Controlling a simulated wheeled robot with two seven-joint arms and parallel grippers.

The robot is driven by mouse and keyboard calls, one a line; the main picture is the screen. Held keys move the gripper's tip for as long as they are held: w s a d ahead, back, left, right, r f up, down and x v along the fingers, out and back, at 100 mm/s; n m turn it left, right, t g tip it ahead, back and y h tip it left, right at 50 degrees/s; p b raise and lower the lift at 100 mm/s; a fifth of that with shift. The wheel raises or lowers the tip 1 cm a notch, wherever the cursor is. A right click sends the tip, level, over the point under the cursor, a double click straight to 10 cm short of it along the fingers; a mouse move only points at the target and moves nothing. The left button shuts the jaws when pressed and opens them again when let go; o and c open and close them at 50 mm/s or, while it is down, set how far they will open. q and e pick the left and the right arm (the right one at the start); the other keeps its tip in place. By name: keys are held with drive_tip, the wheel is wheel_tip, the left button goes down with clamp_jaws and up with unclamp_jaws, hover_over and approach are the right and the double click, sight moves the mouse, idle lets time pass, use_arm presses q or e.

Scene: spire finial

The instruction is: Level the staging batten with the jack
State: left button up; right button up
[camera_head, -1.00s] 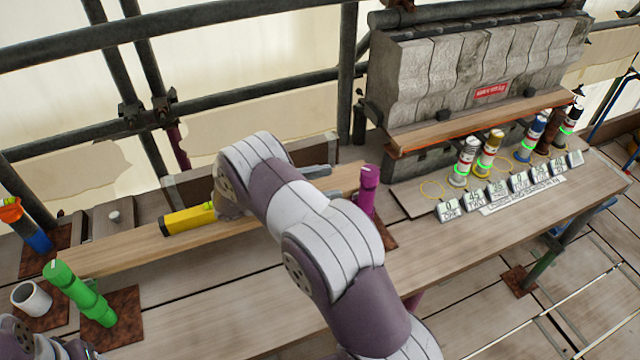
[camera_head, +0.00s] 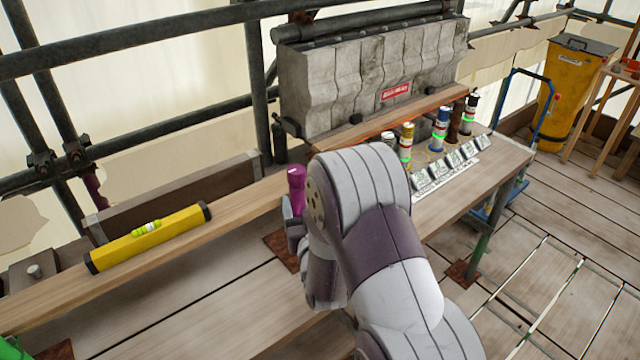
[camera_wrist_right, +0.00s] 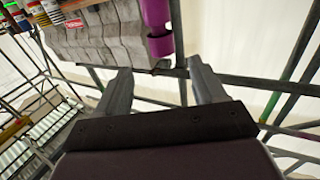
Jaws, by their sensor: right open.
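The wooden batten (camera_head: 245,208) runs from the lower left to the purple jack (camera_head: 297,182). A yellow spirit level (camera_head: 125,250) lies along it; its green vial shows, but I cannot read the bubble. My right gripper (camera_head: 291,222) is beside the purple jack, partly hidden by my own arm. In the right wrist view the open fingers (camera_wrist_right: 158,74) are empty between their tips, and the purple jack (camera_wrist_right: 158,28) stands just beyond them. Whether a finger touches it I cannot tell. A green jack (camera_head: 14,350) shows only at the lower left corner. My left gripper is out of view.
A grey stone block (camera_head: 370,80) stands behind on a wooden ledge. Several banded cylinders, such as the yellow one (camera_head: 406,142), and number tags (camera_head: 452,166) stand right of my arm. Scaffold tubes (camera_head: 130,35) cross behind. A yellow bin (camera_head: 572,95) stands at far right.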

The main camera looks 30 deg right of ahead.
sight(295, 170)
drive_tip(key=p+x, duration=0.2)
drive_tip(key=x, duration=0.9)
drive_tip(key=shift+w+a+r, duration=0.1)
drive_tip(key=shift+a, duration=0.05)
drive_tip(key=shift+p+x, duration=0.3)
drive_tip(key=shift+x, duration=0.45)
drive_tip(key=c, duration=1)
drive_tip(key=shift+o, duration=0.2)
drive_tip(key=o, duration=1)
drive_tip(key=shift+c, duration=0.2)
